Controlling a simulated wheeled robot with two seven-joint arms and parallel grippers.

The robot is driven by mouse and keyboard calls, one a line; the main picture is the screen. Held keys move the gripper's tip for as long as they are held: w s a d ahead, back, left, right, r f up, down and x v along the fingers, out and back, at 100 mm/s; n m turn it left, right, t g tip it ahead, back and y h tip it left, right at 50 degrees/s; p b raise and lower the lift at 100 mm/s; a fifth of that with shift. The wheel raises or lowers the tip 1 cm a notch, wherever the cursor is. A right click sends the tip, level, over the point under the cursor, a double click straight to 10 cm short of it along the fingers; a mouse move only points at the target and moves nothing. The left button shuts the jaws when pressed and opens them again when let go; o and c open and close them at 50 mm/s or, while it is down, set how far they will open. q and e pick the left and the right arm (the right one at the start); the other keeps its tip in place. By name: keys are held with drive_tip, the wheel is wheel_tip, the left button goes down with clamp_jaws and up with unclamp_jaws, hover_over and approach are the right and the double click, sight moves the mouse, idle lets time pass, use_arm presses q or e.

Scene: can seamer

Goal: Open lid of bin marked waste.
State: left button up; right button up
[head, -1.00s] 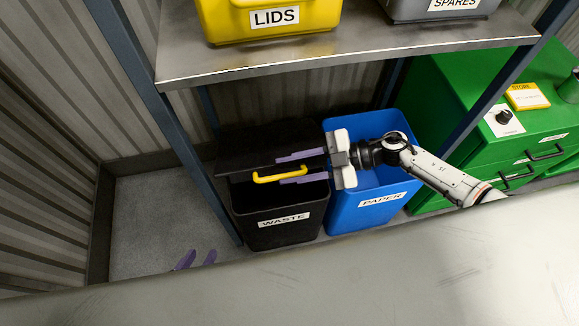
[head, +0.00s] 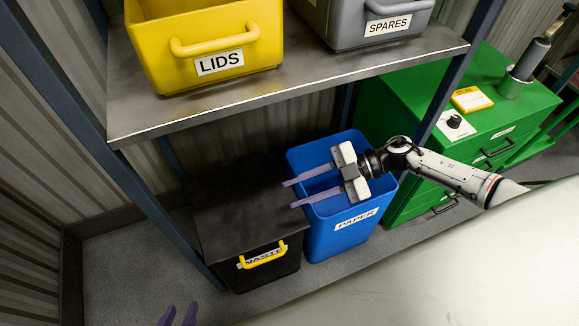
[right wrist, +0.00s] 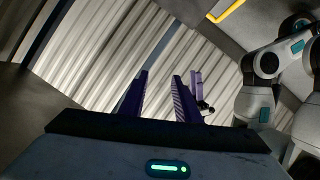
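The black waste bin (head: 262,277) stands on the floor under the shelf in the head view. Its dark lid (head: 245,222) lies down over the top. The yellow handle (head: 263,257) at the lid's front edge hangs across the WASTE label and partly hides it. My right gripper (head: 289,194) is open and empty, above the blue bin, its fingers pointing left, apart from the handle. Its fingers also show in the right wrist view (right wrist: 160,92) with nothing between them. My left gripper (head: 180,315) shows only its purple fingertips, apart, at the bottom edge.
The blue paper bin (head: 335,242) stands close to the right of the waste bin. A metal shelf (head: 165,112) above holds the yellow LIDS bin (head: 240,75) and the grey SPARES bin (head: 345,35). A green cabinet (head: 420,90) is at right. Floor is clear left of the waste bin.

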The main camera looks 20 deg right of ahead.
drive_tip(key=w+a+r+m+t, duration=0.2)
drive_tip(key=a+m+t, duration=0.3)
drive_tip(key=a+t, duration=0.2)
drive_tip(key=s+d+f+m+t+h, duration=0.3)
drive_tip(key=f+m+t+h, duration=0.1)
drive_tip(key=m+h, duration=0.4)
drive_tip(key=f+m, duration=0.1)
drive_tip(key=m, duration=0.1)
drive_tip(key=shift+s+d+f+m, duration=0.15)
drive_tip(key=shift+s+d+m, duration=0.05)
drive_tip(key=shift+m, duration=0.1)
drive_tip(key=s+f+m+g+h, duration=0.1)
drive_tip(key=s+f, duration=0.1)
drive_tip(key=s, duration=0.1)
drive_tip(key=s+d+f+m+g+h, duration=0.1)
drive_tip(key=s+f+g, duration=0.1)
drive_tip(key=s, duration=0.2)
drive_tip(key=s+d+f+m+g+h, duration=0.1)
drive_tip(key=s+f+m, duration=0.1)
drive_tip(key=s+f, duration=0.1)
drive_tip(key=shift+s+d+g, duration=0.1)
drive_tip(key=shift+s+g, duration=0.2)
drive_tip(key=shift+s, duration=0.3)
drive_tip(key=shift+c, duration=1)
drive_tip(key=shift+s+f, duration=0.1)
drive_tip(key=shift+s, duration=0.25)
clamp_jaws()
drive_tip(key=shift+d, duration=0.1)
